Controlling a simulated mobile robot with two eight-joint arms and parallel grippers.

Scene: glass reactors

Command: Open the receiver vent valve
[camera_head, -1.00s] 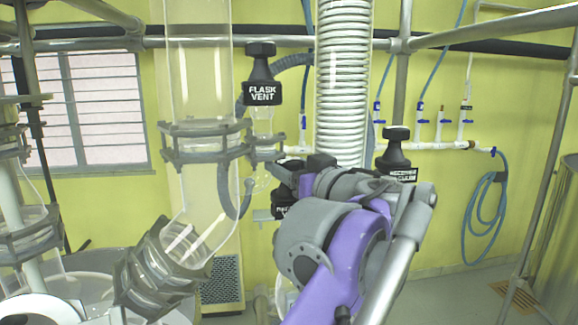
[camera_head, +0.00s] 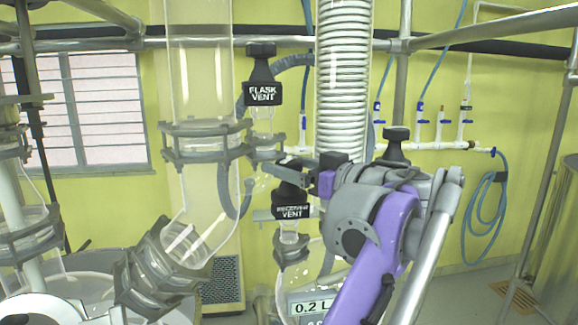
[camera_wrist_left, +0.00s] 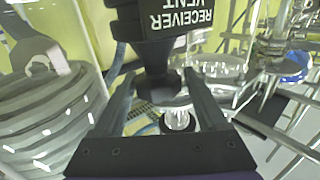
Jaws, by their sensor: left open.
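The receiver vent valve (camera_head: 292,211) is a black knob with a white-lettered label, above a glass neck on the receiver flask. In the left wrist view the valve (camera_wrist_left: 165,30) shows upside down, close up, its narrower black stem reaching down between the fingers. My left gripper (camera_head: 290,170) is at the top of this valve in the head view, partly overlapping it. Its two fingers (camera_wrist_left: 165,95) are apart, one on each side of the stem in the wrist view. I cannot tell whether either finger touches it. My right gripper is not in view.
The flask vent valve (camera_head: 262,93) hangs just above and left of my gripper. A coiled condenser (camera_head: 343,80) stands behind the arm, and another black valve knob (camera_head: 396,145) is to its right. A glass column (camera_head: 200,75) stands left. A 0.2 L display (camera_head: 312,308) is below.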

